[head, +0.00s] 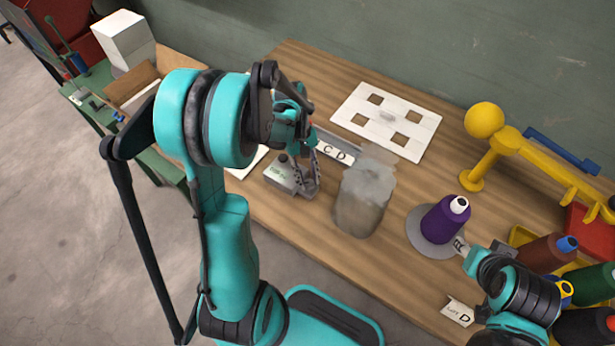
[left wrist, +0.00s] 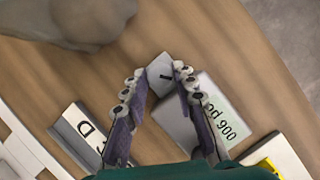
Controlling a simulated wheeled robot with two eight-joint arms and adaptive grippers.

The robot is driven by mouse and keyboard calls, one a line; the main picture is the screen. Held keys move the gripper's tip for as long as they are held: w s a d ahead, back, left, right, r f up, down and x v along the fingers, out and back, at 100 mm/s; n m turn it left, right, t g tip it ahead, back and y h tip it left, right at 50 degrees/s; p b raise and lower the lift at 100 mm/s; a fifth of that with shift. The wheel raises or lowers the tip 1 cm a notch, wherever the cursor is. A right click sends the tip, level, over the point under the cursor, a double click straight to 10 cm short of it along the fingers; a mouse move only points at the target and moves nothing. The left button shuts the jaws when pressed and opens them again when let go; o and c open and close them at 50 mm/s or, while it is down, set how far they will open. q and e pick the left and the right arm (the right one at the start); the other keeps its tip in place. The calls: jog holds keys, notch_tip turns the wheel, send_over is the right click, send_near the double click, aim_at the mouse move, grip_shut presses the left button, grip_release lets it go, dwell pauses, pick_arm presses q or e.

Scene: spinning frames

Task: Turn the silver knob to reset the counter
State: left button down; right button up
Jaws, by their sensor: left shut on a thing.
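The counter is a small grey box (head: 281,178) on the wooden table, with printed lettering partly readable. My left gripper (head: 311,176) reaches down at the box's right side. In the left wrist view its fingertips (left wrist: 160,80) are closed around the silver knob (left wrist: 161,68), which has a dark mark on its face. My right gripper (head: 466,250) is at the lower right beside the purple spool; its fingers are too small to read.
A blurred grey mass (head: 364,198) stands right of the counter. The purple spool (head: 444,220) sits on a grey disc. A white plate with square holes (head: 419,124) lies behind. A yellow stand (head: 506,147) and more spools fill the right side.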

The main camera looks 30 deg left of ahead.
pick_arm(q)
jog(key=shift+m, duration=0.3)
jog(key=c, duration=1.2)
grip_release()
